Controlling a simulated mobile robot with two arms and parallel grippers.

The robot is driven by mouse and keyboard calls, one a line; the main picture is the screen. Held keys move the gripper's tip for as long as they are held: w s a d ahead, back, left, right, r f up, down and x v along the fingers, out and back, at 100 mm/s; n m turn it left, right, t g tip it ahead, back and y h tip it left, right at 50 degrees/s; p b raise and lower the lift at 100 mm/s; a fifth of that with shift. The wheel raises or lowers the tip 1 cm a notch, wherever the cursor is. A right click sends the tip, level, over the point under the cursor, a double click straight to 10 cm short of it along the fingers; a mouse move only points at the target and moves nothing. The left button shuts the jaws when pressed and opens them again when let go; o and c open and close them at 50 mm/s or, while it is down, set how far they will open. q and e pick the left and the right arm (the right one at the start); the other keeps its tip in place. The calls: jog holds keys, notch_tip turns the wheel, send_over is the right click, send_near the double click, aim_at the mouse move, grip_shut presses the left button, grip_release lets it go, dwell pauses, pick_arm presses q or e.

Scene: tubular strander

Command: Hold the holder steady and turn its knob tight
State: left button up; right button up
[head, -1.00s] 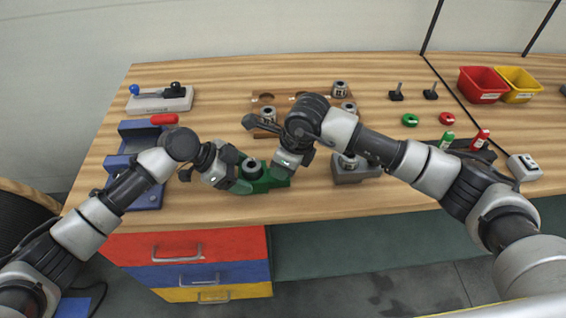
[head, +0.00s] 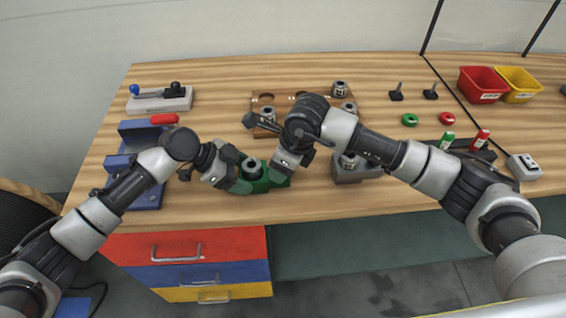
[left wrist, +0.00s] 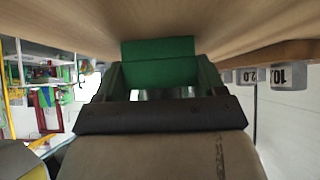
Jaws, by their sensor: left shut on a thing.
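The green holder (head: 272,183) stands on the wooden table in front of me, with a round metal-rimmed part (head: 252,167) on top. It also shows as a green block in the middle of the left wrist view (left wrist: 160,65). My left gripper (head: 240,184) is shut on the holder from its left side. My right gripper (head: 285,174) points down at the right end of the holder. Its fingertips and the knob are hidden or too small to make out, so I cannot tell whether it grips anything.
A wooden tray (head: 262,97) with metal collars lies behind the holder. A grey block (head: 350,175) with a collar stands to the right. A blue stand (head: 148,195) is at the left. Red (head: 482,84) and yellow (head: 518,84) bins are at the far right. The front table strip is clear.

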jog(key=shift+r, duration=0.1)
jog(key=shift+v, duration=2.35)
notch_tip(320, 180, up, 4)
jog(key=w+d+n+g, duration=0.1)
jog(key=w+n+g, duration=0.15)
jog(key=n, duration=0.75)
jog(key=shift+g, duration=0.25)
jog(key=x, duration=0.9)
jog(key=shift+s, duration=0.15)
